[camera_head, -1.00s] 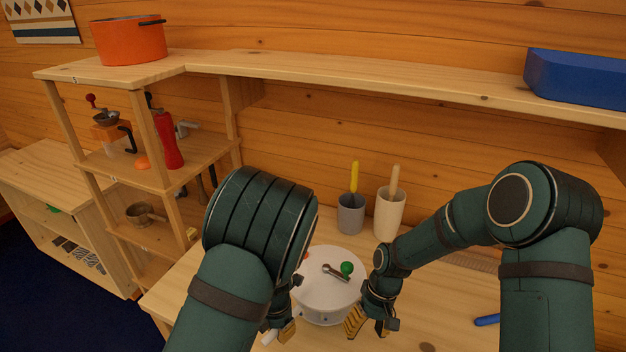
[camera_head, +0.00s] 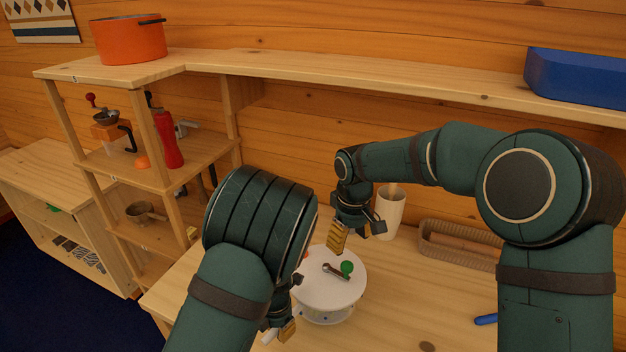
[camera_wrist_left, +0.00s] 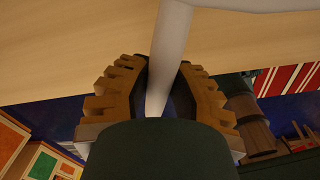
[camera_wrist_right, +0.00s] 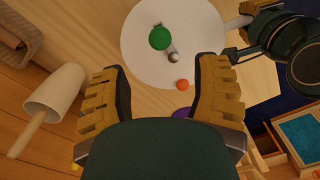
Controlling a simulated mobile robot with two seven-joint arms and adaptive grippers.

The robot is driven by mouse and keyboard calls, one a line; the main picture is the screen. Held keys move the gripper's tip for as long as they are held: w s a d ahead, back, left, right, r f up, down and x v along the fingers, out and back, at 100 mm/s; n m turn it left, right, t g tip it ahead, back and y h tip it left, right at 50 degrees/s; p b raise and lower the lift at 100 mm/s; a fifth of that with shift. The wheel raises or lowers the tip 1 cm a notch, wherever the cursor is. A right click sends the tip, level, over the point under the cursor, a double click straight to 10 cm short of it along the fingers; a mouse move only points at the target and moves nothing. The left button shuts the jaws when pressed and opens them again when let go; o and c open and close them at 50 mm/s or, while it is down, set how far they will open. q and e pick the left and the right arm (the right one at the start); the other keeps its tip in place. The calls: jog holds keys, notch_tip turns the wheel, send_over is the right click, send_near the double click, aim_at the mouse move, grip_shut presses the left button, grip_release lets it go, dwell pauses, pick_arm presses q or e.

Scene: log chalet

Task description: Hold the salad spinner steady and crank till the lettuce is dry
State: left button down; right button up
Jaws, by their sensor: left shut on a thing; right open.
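The salad spinner (camera_head: 318,302) stands on the wooden table, a white drum with a flat lid. A short metal crank (camera_head: 333,271) with a green knob (camera_head: 347,268) lies across its lid; an orange button shows beside it in the right wrist view (camera_wrist_right: 183,84). My left gripper (camera_head: 283,331) is shut on the spinner's white side handle (camera_wrist_left: 168,60), low at the drum's left. My right gripper (camera_head: 340,240) is open and empty above the far part of the lid, apart from the knob. Lettuce is not visible inside.
A white cup (camera_head: 390,214) stands behind the spinner, partly hidden by my right arm. A wicker basket (camera_head: 460,245) is at the back right, and a blue item (camera_head: 486,319) lies at the right. A wooden shelf (camera_head: 330,77) runs above the table.

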aim_at(347, 263)
jog(key=shift+f, duration=4.25)
jog(key=shift+o, duration=0.2)
jog(key=c, duration=0.9)
jog(key=shift+c, duration=0.3)
